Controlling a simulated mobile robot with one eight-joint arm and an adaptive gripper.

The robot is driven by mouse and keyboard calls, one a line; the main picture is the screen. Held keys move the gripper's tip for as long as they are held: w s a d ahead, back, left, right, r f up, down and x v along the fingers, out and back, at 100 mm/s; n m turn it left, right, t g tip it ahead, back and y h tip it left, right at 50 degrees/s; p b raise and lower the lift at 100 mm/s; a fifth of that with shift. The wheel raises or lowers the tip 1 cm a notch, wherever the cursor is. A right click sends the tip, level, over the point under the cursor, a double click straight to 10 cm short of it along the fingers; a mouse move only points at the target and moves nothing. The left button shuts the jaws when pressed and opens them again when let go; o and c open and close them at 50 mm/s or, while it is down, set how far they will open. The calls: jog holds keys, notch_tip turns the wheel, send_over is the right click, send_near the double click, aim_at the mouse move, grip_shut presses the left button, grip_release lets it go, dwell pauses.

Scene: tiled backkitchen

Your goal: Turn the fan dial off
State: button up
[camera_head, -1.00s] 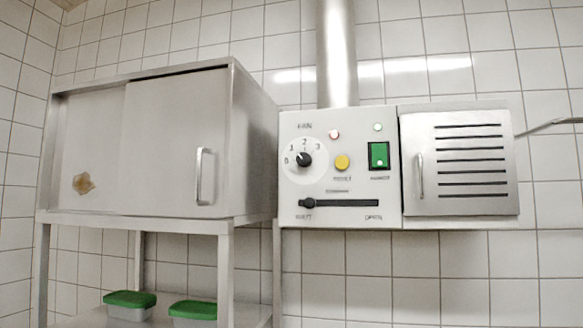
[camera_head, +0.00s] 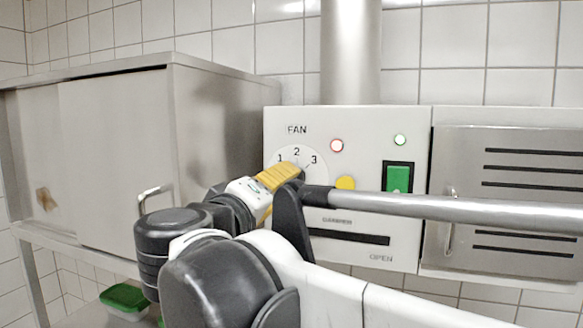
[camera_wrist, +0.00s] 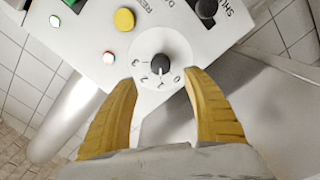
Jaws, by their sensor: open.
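The fan dial is a black knob on a round white disc numbered 0 to 3. In the wrist view the knob (camera_wrist: 154,69) is between the tips of my open yellow gripper fingers (camera_wrist: 161,79), with clear space on both sides. Its white mark points toward the numerals, seemingly near 1; the exact setting is unclear. I cannot tell whether the fingers touch the panel.
The control panel (camera_head: 360,125) has a yellow button (camera_head: 345,183), a green switch (camera_head: 398,177) and a damper slot (camera_head: 350,237) below. A steel cabinet (camera_head: 115,140) stands left. A slatted steel door (camera_head: 500,165) is right. A vertical pipe (camera_head: 350,50) rises above.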

aim_at(293, 180)
jog(key=p+x, duration=0.2)
jog(key=x, duration=0.7)
jog(key=shift+w+d+f, duration=0.15)
jog(key=shift+w, duration=0.1)
jog(key=c, duration=1.2)
